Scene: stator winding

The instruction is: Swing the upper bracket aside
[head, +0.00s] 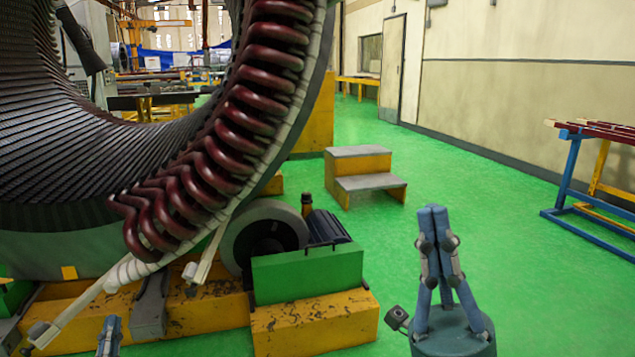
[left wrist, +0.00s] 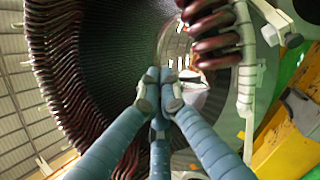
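The large stator (head: 80,140) fills the left of the head view, with dark red coil ends along its rim. Two pale bracket bars stick out from its lower rim: one (head: 208,255) short and steep, one (head: 75,310) longer and slanting down left. I cannot tell which is the upper bracket. Pale bars also show at the right of the left wrist view (left wrist: 249,130). My left gripper (head: 109,325) is at the bottom left, below the bars; its blue fingers meet at the tips (left wrist: 160,78), with nothing visible between. My right gripper (head: 433,212) is shut and empty, well to the right.
A yellow base (head: 315,325) with a green block (head: 308,275) and a grey roller (head: 265,235) lies under the stator. A yellow and grey step (head: 368,183) stands behind. A blue rack (head: 568,175) is at the far right. Green floor between is clear.

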